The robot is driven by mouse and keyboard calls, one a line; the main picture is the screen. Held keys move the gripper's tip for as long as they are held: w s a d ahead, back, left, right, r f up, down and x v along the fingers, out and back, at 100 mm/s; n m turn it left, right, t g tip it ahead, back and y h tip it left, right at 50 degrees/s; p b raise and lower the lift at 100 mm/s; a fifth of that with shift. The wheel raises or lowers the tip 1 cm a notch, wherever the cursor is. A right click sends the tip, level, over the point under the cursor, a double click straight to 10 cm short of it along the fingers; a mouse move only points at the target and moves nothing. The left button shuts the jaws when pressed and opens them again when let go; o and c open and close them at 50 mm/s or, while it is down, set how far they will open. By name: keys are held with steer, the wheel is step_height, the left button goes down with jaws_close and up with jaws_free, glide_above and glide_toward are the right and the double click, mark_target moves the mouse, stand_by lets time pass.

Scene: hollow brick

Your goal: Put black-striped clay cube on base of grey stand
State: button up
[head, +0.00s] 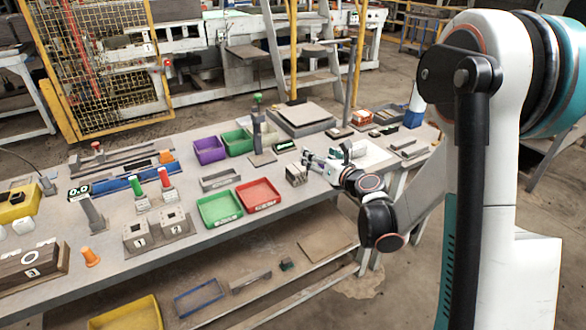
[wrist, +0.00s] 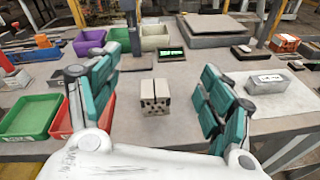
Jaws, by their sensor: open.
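A small grey-beige cube (head: 296,174) with dark stripes on its side stands on the table just left of my gripper (head: 312,165). In the wrist view the cube (wrist: 154,98) shows a face with several dark holes and a line across its top. It sits between and beyond my open fingers (wrist: 155,80), with clear space on both sides. The grey stand (head: 259,128) has an upright post with a green top. Its flat base (head: 262,159) lies behind and left of the cube and looks bare. In the wrist view the base (wrist: 136,62) is partly visible.
Green (head: 219,209) and red (head: 258,194) trays lie left of the cube near the front edge. A purple bin (head: 209,150) and a small dark display (head: 285,146) flank the stand. A grey block (wrist: 267,83) lies right of my fingers. Bare tabletop surrounds the cube.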

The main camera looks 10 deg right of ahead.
mark_target(297, 170)
step_height(297, 170, down, 8)
steer(key=n+g, duration=0.2)
steer(key=n, duration=0.2)
steer(key=shift+y, duration=0.3)
steer(key=x, duration=0.3)
steer(key=f+b+x, duration=0.1)
steer(key=x, duration=0.3)
steer(key=shift+s+a, duration=0.1)
steer(key=shift+s, duration=0.1)
steer(key=shift+b+x, duration=1.5)
steer(key=shift+x, duration=1.7)
steer(key=shift+s+a+r, duration=0.1)
steer(key=shift+a, duration=0.05)
steer(key=shift+c, duration=0.3)
steer(key=c, duration=1.3)
steer(key=shift+o, duration=0.2)
steer(key=shift+r, duration=0.1)
